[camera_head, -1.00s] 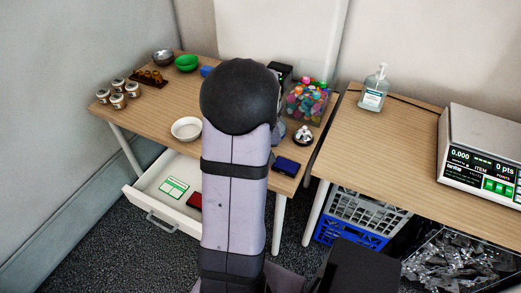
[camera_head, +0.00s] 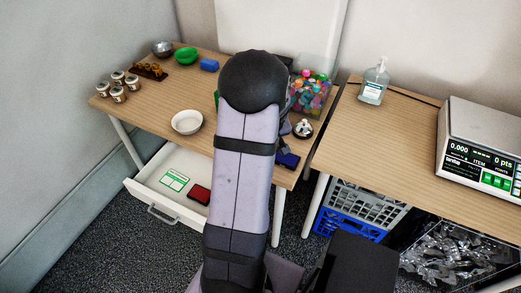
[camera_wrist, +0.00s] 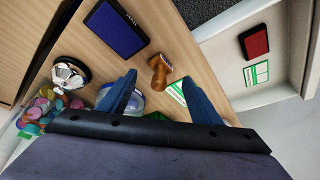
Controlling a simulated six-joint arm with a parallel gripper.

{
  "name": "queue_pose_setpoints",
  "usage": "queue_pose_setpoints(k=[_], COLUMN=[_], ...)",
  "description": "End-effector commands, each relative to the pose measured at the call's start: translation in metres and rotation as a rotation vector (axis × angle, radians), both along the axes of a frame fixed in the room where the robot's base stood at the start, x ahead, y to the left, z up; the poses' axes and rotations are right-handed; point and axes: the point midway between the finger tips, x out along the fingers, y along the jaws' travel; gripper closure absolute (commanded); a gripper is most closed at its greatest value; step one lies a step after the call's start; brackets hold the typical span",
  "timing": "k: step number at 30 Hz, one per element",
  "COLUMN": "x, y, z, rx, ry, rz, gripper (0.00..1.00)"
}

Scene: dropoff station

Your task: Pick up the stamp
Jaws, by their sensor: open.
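The stamp (camera_wrist: 158,64) has a brown wooden handle and shows in the wrist view on the wooden table, just beyond my fingertips and roughly between them. My gripper (camera_wrist: 163,92) is open, with two blue fingers apart and nothing between them. The stamp is hidden behind my arm in the head view. A blue ink pad (camera_wrist: 117,27) lies beside the stamp in the wrist view, and part of it shows in the head view (camera_head: 288,160).
The open drawer (camera_head: 150,181) holds a red pad (camera_head: 199,194) and a green-and-white card (camera_head: 174,180). A bell (camera_wrist: 70,73), a bin of colourful items (camera_head: 310,92) and a white bowl (camera_head: 187,122) stand on the table. A green-edged card (camera_wrist: 178,93) lies near my right finger.

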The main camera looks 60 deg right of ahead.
Motion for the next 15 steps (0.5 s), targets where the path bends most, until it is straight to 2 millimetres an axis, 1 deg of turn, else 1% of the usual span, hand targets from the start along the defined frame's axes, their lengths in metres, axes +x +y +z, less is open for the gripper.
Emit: queue_pose_setpoints(k=[6,9,15], x=[0.008,0.010,0.012], y=[-0.006,-0.009,-0.010], z=[-0.025,-0.033,-0.038], rx=[0.003,0.002,0.001], ry=[0.001,0.000,0.000], rz=[0.001,-0.001,0.000], gripper=[0.42,0.42,0.42])
